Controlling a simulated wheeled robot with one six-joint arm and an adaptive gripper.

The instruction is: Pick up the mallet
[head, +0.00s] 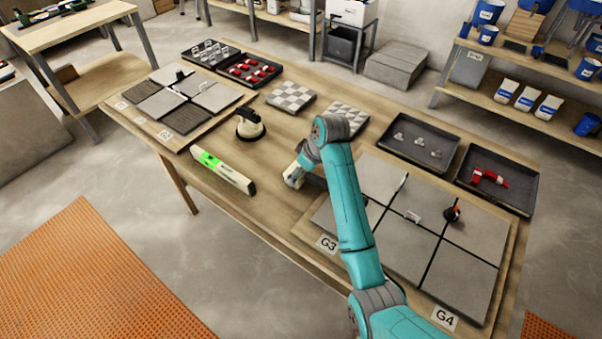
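My gripper (294,176) is low over the middle of the wooden table (268,195), at the left edge of the G3/G4 tile board. Its fingers are too small and hidden to tell whether they are open. A dark grey piece (316,182) shows just right of my gripper, partly behind my arm. It may be part of the mallet, but I cannot tell, nor whether my gripper touches it. No other mallet shape is clear. A cream, round-based tool with a black handle (250,125) stands apart, left of my gripper.
A level with a green window (223,172) lies near the table's front edge. The G3/G4 tile board (327,244) carries grey tiles and small fittings. Dark trays (420,141) with small parts stand behind it. Another tile board (180,139) is at left. Patterned tiles (291,96) lie behind.

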